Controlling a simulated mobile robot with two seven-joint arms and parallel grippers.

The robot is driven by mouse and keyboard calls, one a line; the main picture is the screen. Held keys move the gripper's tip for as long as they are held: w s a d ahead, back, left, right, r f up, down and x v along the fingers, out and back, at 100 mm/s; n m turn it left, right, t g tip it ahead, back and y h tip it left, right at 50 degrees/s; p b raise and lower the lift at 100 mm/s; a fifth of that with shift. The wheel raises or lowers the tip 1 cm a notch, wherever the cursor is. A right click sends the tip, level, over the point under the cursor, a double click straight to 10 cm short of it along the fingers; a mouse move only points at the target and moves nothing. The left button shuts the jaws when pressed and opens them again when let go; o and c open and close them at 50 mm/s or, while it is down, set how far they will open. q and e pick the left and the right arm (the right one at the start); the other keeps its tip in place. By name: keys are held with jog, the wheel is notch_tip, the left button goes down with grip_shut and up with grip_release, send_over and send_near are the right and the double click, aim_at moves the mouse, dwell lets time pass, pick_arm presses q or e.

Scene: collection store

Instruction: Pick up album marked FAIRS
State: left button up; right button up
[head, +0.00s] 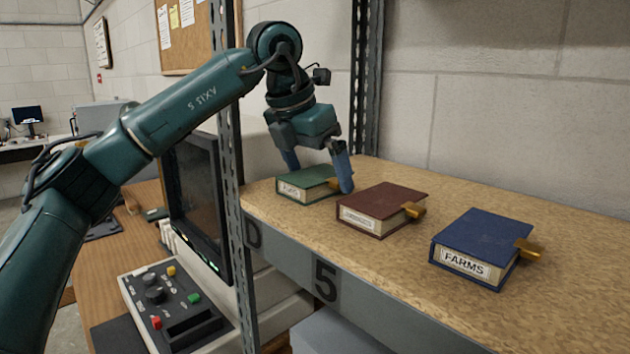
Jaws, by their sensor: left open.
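A green album (306,185) lies flat on the shelf at the far left. Its spine label is small and blurred and may read FAIRS. My left gripper (319,177) is open, pointing down over the green album. One blue finger is at its far left side and the other is in front of its right end, partly hiding the clasp. I cannot tell whether the fingers touch it. A dark red album (383,206) lies to the right, its label unreadable. A blue album (484,245) marked FARMS lies further right. My right gripper is not in view.
The albums lie on a speckled shelf board (583,287) with free room around the blue album. A perforated metal upright (237,215) stands at the shelf's left front corner. A monitor (196,200) and control box (175,305) stand on a desk at left.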

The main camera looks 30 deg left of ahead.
pick_arm(q)
jog(key=shift+w+d+f, duration=0.1)
jog(key=shift+w+f, duration=0.05)
jog(key=shift+f, duration=0.35)
jog(key=c, duration=0.9)
jog(key=shift+r, duration=0.15)
